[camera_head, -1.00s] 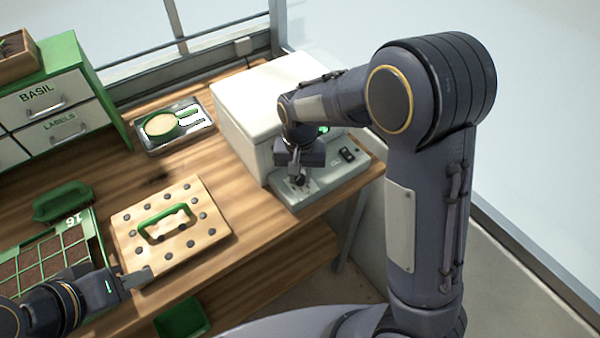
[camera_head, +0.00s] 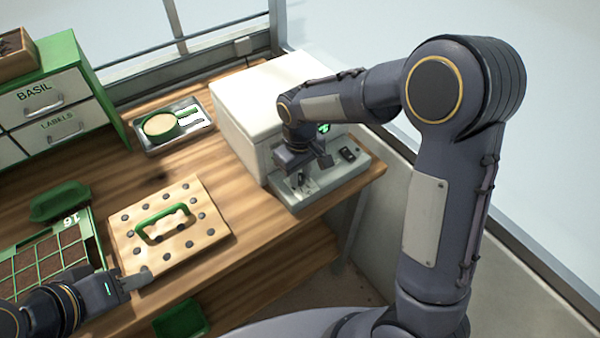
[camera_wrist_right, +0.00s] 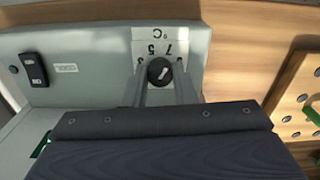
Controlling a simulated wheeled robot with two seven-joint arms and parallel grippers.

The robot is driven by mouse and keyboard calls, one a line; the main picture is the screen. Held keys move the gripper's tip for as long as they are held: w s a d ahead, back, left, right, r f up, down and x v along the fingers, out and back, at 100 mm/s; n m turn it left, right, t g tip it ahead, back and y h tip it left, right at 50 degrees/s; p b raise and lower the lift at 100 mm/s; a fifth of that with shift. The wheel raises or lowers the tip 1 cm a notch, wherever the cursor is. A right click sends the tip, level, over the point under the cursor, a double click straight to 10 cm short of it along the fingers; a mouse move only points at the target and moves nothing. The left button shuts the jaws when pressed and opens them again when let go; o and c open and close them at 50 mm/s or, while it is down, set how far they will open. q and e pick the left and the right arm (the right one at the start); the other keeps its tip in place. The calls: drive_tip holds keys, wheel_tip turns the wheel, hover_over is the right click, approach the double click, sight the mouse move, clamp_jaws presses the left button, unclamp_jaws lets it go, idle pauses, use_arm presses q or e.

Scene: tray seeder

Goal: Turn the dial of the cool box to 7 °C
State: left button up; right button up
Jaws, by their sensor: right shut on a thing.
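The cool box is a white box (camera_head: 285,95) with a grey control panel (camera_head: 345,182) along its front. Its dark round dial (camera_wrist_right: 160,71) has a white pointer mark, slanting to the upper right in the right wrist view, on the side of the printed 7. The scale plate (camera_wrist_right: 166,34) shows 5, 7 and °C; the outer numbers are partly hidden by the fingers. My right gripper (camera_wrist_right: 167,80) is shut on the dial, one finger on each side. My left gripper (camera_head: 143,279) is beside the wooden board's front edge; its jaw opening is unclear.
A dark rocker switch (camera_wrist_right: 34,69) is on the same panel. The wooden board (camera_head: 205,235) with a green handle lies to the left, near a seed tray (camera_head: 88,240). A metal tray (camera_head: 150,149) with a green pot is behind. Bare tabletop lies between board and cool box.

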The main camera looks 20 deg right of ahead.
sight(300, 176)
drive_tip(key=shift+n, duration=0.4)
drive_tip(key=o, duration=1)
drive_tip(key=shift+r, duration=0.1)
wheel_tip(300, 176, up, 8)
drive_tip(key=shift+f, duration=0.2)
